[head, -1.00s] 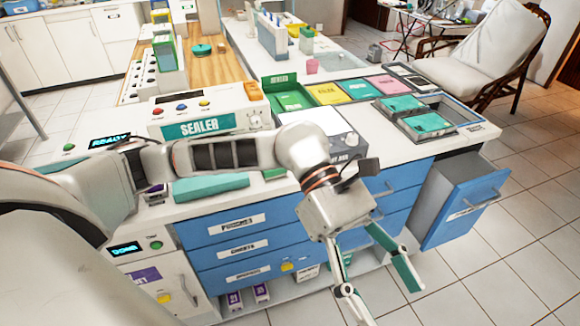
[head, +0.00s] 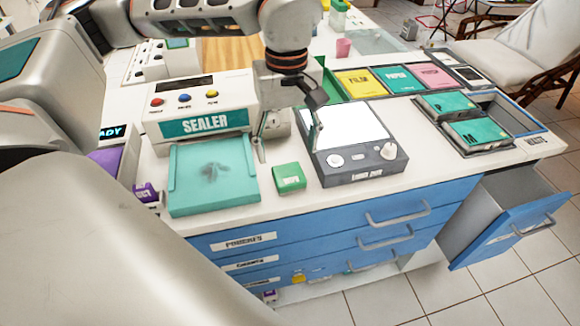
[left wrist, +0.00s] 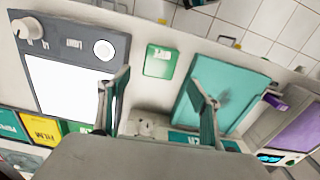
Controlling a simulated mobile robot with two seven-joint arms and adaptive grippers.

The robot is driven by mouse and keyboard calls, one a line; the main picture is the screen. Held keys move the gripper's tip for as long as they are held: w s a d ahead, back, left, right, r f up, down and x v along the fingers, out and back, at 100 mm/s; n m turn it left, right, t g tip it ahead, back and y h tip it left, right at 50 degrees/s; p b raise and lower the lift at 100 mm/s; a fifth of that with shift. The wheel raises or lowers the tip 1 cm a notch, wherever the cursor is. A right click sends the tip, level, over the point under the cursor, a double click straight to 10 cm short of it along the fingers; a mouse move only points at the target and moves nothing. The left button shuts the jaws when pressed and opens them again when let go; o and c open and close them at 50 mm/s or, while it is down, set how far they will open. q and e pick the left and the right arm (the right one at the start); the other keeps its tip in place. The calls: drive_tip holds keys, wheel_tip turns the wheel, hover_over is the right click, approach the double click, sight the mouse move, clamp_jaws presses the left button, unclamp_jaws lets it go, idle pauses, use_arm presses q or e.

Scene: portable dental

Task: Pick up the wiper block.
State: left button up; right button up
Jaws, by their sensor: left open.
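The wiper block, a small green block with a pale label (head: 289,178), lies on the white counter between the teal tray and the grey light box. It also shows in the left wrist view (left wrist: 160,61), beyond and between the fingertips. My left gripper (head: 263,150) is above the counter, behind the block in the head view, with its fingers pointing down. In the left wrist view its two fingers (left wrist: 159,84) stand wide apart with nothing between them. The block is apart from the fingers. My right gripper is not in view.
The teal tray (head: 185,205) with a dark smudge lies left of the block, in front of the sealer (head: 205,124). The grey box with a white panel (head: 340,172) stands to the right. The counter's front edge is close, above blue drawers (head: 375,215).

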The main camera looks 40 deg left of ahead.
sight(289, 173)
use_arm(q)
drive_tip(key=shift+s+d+f, duration=0.1)
drive_tip(key=shift+s+f, duration=0.05)
drive_tip(key=shift+f, duration=0.35)
drive_tip(key=shift+s+d+f, duration=0.1)
drive_tip(key=shift+f, duration=1)
wheel_tip(289, 173, down, 4)
drive_tip(key=shift+d+r+b, duration=0.1)
drive_tip(key=shift+r+b, duration=0.15)
drive_tip(key=shift+b, duration=0.3)
drive_tip(key=shift+f, duration=0.35)
drive_tip(key=shift+w, duration=0.1)
drive_tip(key=c, duration=1.2)
drive_tip(key=shift+c, duration=0.2)
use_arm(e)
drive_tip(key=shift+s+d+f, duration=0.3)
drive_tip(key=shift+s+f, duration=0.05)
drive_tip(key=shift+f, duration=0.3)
